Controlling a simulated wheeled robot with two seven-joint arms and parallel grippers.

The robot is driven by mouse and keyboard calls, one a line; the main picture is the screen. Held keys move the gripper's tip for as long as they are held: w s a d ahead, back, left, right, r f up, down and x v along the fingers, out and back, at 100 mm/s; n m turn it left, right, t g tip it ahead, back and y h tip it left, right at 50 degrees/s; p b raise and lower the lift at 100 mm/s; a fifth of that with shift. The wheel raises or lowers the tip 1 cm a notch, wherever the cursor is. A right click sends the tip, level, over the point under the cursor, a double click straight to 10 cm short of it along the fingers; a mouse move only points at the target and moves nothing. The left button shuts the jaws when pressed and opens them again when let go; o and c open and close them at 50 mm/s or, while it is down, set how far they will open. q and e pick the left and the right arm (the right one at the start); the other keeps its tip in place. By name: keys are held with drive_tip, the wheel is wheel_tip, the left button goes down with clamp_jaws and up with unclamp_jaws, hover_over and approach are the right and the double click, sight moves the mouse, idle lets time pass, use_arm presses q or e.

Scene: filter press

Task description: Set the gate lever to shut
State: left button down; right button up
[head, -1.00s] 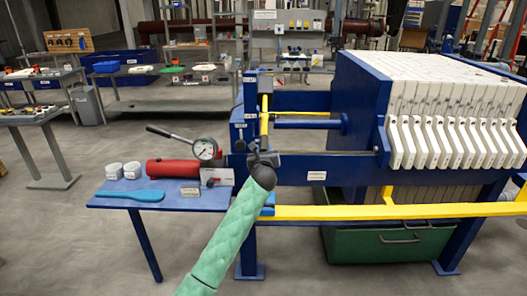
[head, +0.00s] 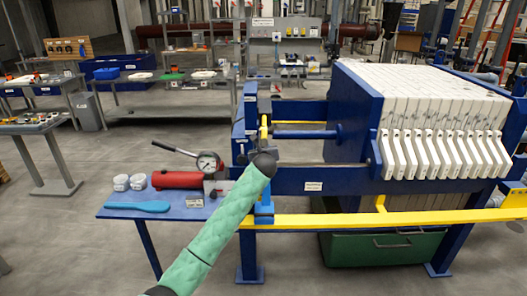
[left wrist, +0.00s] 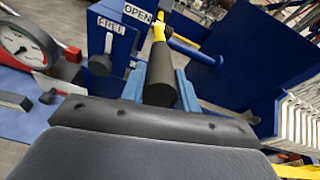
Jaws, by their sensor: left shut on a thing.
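In the left wrist view the gate lever has a dark round grip (left wrist: 160,72) and a yellow stem that runs up beside a white OPEN label (left wrist: 138,13). A second label, which seems to read FREE (left wrist: 111,23), sits to its left. My left gripper (left wrist: 160,88) is shut on the grip, with a blue finger on each side. No label reading SHUT can be made out. My right gripper is out of view.
The white filter plates (head: 440,150) and a yellow rail (head: 390,217) lie to the right. Open floor lies in front.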

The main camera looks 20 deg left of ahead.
use_arm(q)
drive_tip(key=shift+w+a+r+p, duration=0.1)
drive_tip(key=shift+r+p, duration=0.15)
drive_tip(key=shift+r, duration=0.3)
drive_tip(key=shift+w+a+r+p, duration=0.1)
drive_tip(key=shift+r+p, duration=0.15)
drive_tip(key=shift+r, duration=0.25)
drive_tip(key=shift+g, duration=0.9)
drive_tip(key=r, duration=0.1)
drive_tip(key=w+r+p, duration=0.1)
drive_tip(key=r, duration=0.2)
drive_tip(key=shift+w+a, duration=0.15)
drive_tip(key=shift+w, duration=0.1)
drive_tip(key=w+a+r+g+h, duration=0.1)
drive_tip(key=w+r+g, duration=0.2)
drive_tip(key=r, duration=0.5)
drive_tip(key=shift+w+a, duration=0.2)
drive_tip(key=shift+w, duration=0.6)
drive_tip(key=shift+r+p, duration=0.25)
drive_tip(key=shift+p, duration=0.05)
drive_tip(key=c, duration=1.3)
unclamp_jaws()
drive_tip(key=shift+w, duration=0.1)
drive_tip(key=shift+o, duration=1.2)
drive_tip(key=shift+f, duration=0.25)
